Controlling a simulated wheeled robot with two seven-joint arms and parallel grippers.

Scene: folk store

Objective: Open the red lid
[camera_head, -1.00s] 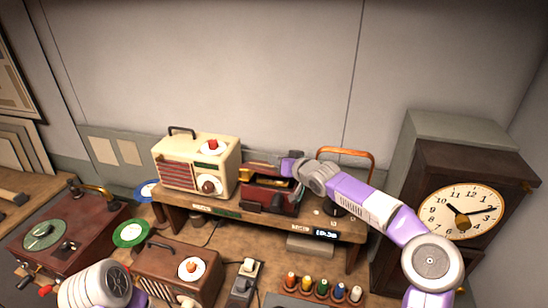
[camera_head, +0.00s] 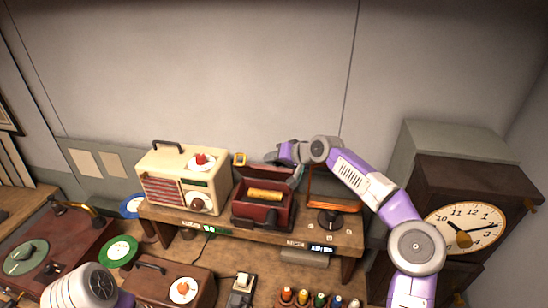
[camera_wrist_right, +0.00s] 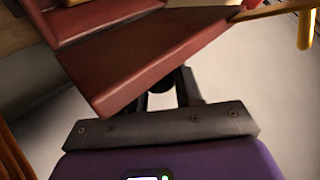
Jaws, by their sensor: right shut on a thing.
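The dark red box (camera_head: 262,217) stands on the raised wooden shelf, right of the cream radio. Its red lid (camera_head: 270,173) is raised at the back, and a yellow roll-like thing (camera_head: 265,195) shows inside. My right gripper (camera_head: 284,157) is at the lid's upper right edge. In the right wrist view, the red lid (camera_wrist_right: 150,55) fills the upper middle, and the dark fingers (camera_wrist_right: 165,97) meet its edge, shut on it; the fingertips are partly hidden behind it. My left arm shows at the lower left of the head view, but its gripper is out of view.
The cream radio (camera_head: 186,180) is close on the left of the box. A dark round stand with an orange bar (camera_head: 333,202) is close on the right. A large clock (camera_head: 464,226) stands further right.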

